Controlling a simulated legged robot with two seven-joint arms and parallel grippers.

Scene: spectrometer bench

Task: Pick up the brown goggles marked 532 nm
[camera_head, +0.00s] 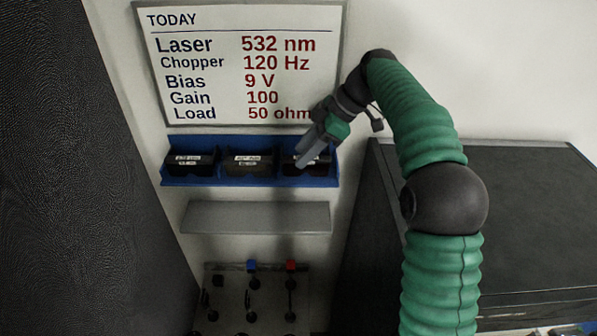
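Several dark boxes stand in a row in a blue wall rack (262,181) below the whiteboard. The left box (192,162) and the middle box (248,163) carry small white labels that are too small to read. The right box (318,168) is partly covered by my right gripper (308,160), which reaches down in front of it from the upper right. I cannot tell whether its fingers are apart or whether they touch the box. No brown goggles can be made out. My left gripper is not in view.
The whiteboard (215,95) reads Laser 532 nm. A bare grey shelf (257,216) juts out below the rack. A panel (232,300) with knobs and blue and red parts is lower down. A dark cabinet (520,200) stands right, a dark panel (70,180) left.

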